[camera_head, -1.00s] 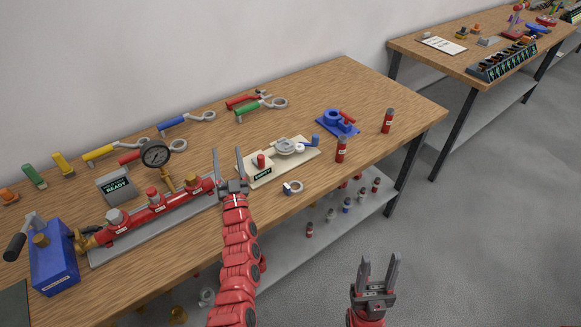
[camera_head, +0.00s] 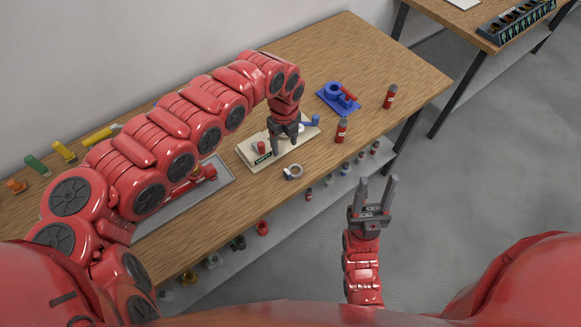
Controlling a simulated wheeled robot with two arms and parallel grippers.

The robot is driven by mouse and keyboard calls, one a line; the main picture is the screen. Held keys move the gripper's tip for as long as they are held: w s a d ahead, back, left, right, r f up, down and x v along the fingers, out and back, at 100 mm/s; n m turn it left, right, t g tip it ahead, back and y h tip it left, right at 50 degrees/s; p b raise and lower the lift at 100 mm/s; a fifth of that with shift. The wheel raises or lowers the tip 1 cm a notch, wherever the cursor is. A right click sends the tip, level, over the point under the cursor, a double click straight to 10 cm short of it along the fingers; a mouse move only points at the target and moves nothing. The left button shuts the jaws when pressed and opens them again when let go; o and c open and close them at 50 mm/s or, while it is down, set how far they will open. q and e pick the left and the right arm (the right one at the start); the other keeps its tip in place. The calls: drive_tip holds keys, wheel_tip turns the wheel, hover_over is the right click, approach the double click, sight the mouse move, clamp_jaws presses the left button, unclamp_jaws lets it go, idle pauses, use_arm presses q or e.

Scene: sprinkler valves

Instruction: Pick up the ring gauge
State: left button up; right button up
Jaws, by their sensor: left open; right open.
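A small silver ring with a dark blue part (camera_head: 293,172), which looks like the ring gauge, lies on the wooden table (camera_head: 330,60) near its front edge. My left gripper (camera_head: 284,148) points down over the cream board just behind the ring. It is open, with nothing seen between its fingers, and apart from the ring. It hides part of the grey round piece on the board. My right gripper (camera_head: 377,183) is open and empty, pointing up in front of the table, over the floor.
The cream board (camera_head: 246,153) carries a red knob and a blue piece. Red bottles (camera_head: 341,131) and a blue fixture (camera_head: 338,97) stand to the right. A lower shelf (camera_head: 240,265) holds several fittings. My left arm covers much of the table's left half.

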use_arm(q)
drive_tip(key=b, duration=0.8)
hover_over(288, 171)
drive_tip(key=f, duration=1)
drive_tip(key=shift+a+f, duration=0.1)
drive_tip(key=shift+a, duration=0.15)
drive_tip(key=shift+f, duration=0.6)
drive_tip(key=shift+d+f+p, duration=0.15)
drive_tip(key=shift+f+p, duration=0.2)
drive_tip(key=shift+p, duration=0.1)
drive_tip(key=f, duration=0.1)
drive_tip(key=f+p, duration=0.1)
drive_tip(key=f, duration=0.1)
drive_tip(key=shift+d+f+p, duration=0.15)
drive_tip(key=shift+d+p, duration=0.1)
drive_tip(key=shift+p, duration=0.05)
drive_tip(key=shift+w+a+f, duration=0.1)
drive_tip(key=shift+a+f, duration=0.05)
drive_tip(key=shift+f, duration=0.55)
clamp_jaws()
